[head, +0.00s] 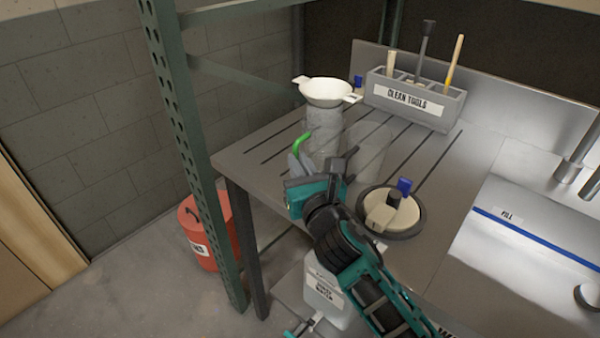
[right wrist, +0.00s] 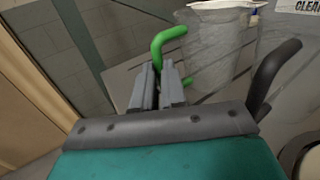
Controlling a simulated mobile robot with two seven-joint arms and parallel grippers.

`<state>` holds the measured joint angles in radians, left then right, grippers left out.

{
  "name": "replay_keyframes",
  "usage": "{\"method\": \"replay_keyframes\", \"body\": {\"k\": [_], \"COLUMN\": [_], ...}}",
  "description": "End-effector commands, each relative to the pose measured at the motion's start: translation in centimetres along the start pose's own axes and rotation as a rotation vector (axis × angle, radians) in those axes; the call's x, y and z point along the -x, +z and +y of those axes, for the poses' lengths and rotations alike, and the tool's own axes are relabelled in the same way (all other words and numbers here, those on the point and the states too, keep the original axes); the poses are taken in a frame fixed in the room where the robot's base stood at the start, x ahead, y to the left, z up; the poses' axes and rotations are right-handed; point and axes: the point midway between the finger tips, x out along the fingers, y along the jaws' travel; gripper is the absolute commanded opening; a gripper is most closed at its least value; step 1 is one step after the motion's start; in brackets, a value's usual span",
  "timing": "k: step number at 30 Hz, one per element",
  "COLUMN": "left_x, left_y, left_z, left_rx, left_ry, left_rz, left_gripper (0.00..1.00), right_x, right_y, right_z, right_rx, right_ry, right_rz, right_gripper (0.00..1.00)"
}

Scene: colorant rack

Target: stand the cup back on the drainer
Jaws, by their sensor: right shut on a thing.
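A clear, upright cup (head: 322,132) with a green handle (head: 302,143) is near the left edge of the grooved metal drainer (head: 262,158). My right gripper (head: 299,166) is shut on the handle, left of the cup wall. In the right wrist view the grey fingers (right wrist: 158,88) close around the green handle (right wrist: 157,50), with the clear cup (right wrist: 215,50) just beyond. I cannot tell whether its base touches the drainer.
A white two-tabbed strainer (head: 326,92) shows at the cup's mouth. A second clear vessel (head: 368,155) stands to its right. A round dark-rimmed dish (head: 405,222) is close to my right arm. A grey tool rack (head: 440,108) stands behind; a green post (head: 190,130) rises at left.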

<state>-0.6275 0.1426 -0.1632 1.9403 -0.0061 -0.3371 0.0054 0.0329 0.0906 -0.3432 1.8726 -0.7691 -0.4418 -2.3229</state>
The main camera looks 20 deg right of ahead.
Motion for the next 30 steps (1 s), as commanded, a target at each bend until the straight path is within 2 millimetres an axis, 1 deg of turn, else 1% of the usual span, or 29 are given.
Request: {"method": "replay_keyframes", "body": {"k": [1,8,13,14,21,27,30], "left_x": [-0.2,-0.26,-0.42,-0.38,-0.33,-0.25,-0.07], "left_y": [0.09,-0.45,-0.21,-0.25,-0.24,-0.11,-0.28], "left_z": [0.0,-0.05,-0.01,0.0,0.05,0.1,0.12], "left_rx": [0.0,-0.001,-0.001,0.0,0.0,0.0,0.0], "left_ry": [0.0,0.0,0.0,0.001,0.002,0.003,0.003], "left_rz": [0.002,0.011,0.009,0.008,0.006,0.004,0.004], "left_gripper": [0.43,0.43,0.43,0.43,0.43,0.43,0.43], "right_x": [0.01,0.01,0.01,0.01,0.01,0.01,0.01], "right_y": [-0.46,-0.37,-0.84,-0.77,-0.72,-0.71,-0.31], "right_z": [0.04,0.03,0.01,0.02,0.02,0.01,0.02], "right_rx": [-0.001,0.001,0.002,0.002,0.001,0.001,0.0], "right_ry": [0.0,0.001,0.001,0.001,0.001,0.001,0.001], "right_rz": [0.0,-0.001,-0.001,-0.001,-0.001,-0.001,-0.001], "right_gripper": [0.0,0.0,0.0,0.13,0.36,0.37,0.37]}}
